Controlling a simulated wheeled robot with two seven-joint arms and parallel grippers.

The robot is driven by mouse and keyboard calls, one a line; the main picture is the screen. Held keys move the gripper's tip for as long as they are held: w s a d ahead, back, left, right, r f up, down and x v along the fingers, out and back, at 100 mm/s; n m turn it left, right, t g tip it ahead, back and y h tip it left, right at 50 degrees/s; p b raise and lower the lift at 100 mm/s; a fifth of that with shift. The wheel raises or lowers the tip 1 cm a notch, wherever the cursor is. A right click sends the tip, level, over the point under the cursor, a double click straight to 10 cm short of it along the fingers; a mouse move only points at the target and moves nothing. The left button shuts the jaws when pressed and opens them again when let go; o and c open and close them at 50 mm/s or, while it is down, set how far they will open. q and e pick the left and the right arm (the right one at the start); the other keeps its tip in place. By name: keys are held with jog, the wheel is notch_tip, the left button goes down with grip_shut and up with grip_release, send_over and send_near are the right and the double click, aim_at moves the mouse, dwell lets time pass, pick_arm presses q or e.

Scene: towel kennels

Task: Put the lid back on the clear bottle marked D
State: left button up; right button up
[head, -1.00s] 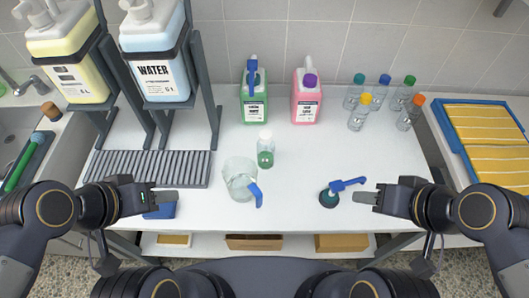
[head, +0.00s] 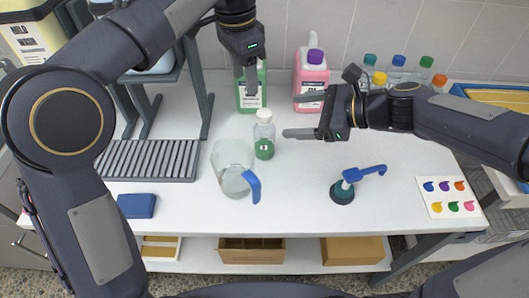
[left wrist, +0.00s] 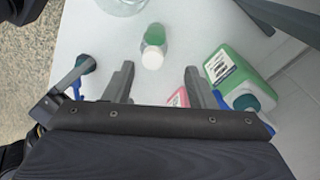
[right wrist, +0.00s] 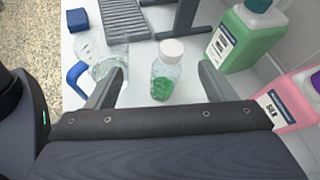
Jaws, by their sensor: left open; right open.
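A small clear bottle (head: 264,140) with a white lid and green contents stands upright mid-table; its dark mark is too small to read surely. It also shows in the left wrist view (left wrist: 154,40) and right wrist view (right wrist: 162,82). The white lid (right wrist: 172,50) sits on its neck. My left gripper (head: 245,88) is open and empty, pointing down behind and above the bottle. My right gripper (head: 290,112) is open and empty, pointing left at the bottle from its right. Several clear bottles with coloured caps, one yellow (head: 379,79), stand at the back right; no D is readable.
A clear pitcher (head: 230,165) stands left of the bottle. Green (right wrist: 245,38) and pink (head: 312,82) jugs stand behind.

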pick_arm(q)
jog(key=shift+m+y, duration=0.3)
jog(key=shift+m, duration=0.3)
jog(key=d+f, duration=0.1)
jog(key=w+d+f, duration=0.1)
jog(key=d, duration=0.1)
jog(key=shift+d+f+b, duration=0.1)
jog(key=shift+d+b, duration=0.15)
jog(key=shift+b, duration=0.15)
pick_arm(e)
jog(key=shift+w+a+f+m+y, duration=0.15)
jog(key=shift+w+a+f+m, duration=0.15)
jog(key=shift+w+f+m, duration=0.25)
jog(key=shift+w+a+f+m+y, duration=0.15)
jog(key=shift+w+a+f+m, duration=0.15)
jog(key=shift+w+f+m, duration=0.2)
pick_arm(q)
jog(key=shift+d, duration=0.3)
pick_arm(e)
jog(key=shift+w+a, duration=0.1)
jog(key=shift+w, duration=0.15)
send_near(264, 137)
jog(key=w+f, duration=0.1)
jog(key=w+a+f, duration=0.2)
jog(key=shift+w+f, duration=0.25)
jog(key=shift+f, duration=0.1)
jog(key=x, duration=0.7)
jog(key=shift+w+a+f, duration=0.15)
jog(key=shift+a+f, duration=0.1)
jog(key=shift+f, duration=0.1)
